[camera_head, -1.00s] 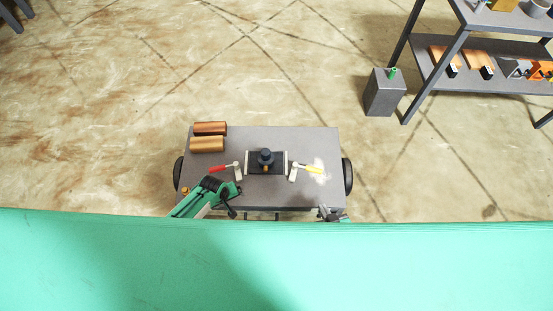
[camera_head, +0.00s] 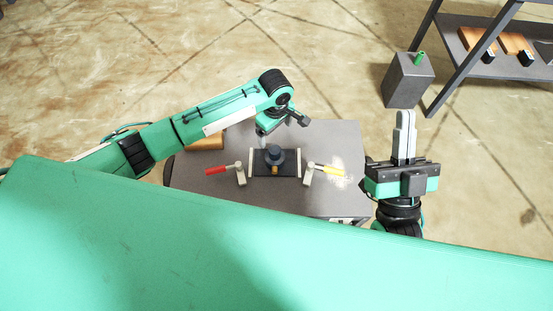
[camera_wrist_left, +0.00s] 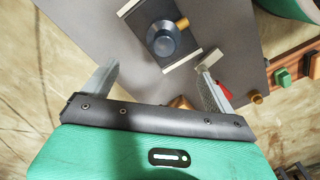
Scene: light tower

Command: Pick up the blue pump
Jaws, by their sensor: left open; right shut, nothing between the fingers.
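The blue pump (camera_head: 276,157), dark blue and round-topped with a small brass part on its side, sits in a dark fixture (camera_head: 259,165) on the grey cart between two clamps. It also shows in the left wrist view (camera_wrist_left: 165,42), beyond the fingers and apart from them. My left gripper (camera_head: 262,131) hangs above the far side of the cart, just behind the pump; it is open and empty, its fingers (camera_wrist_left: 158,78) spread in the left wrist view. My right gripper (camera_head: 405,122) is shut and empty, right of the cart, fingers pointing away from me.
A red-handled clamp (camera_head: 239,173) and a yellow-handled clamp (camera_head: 309,173) flank the pump on the cart (camera_head: 210,188). Wooden blocks (camera_head: 207,144) lie at the cart's far left, partly hidden by my left arm. A grey canister (camera_head: 408,82) and a shelf (camera_head: 475,45) stand at the right.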

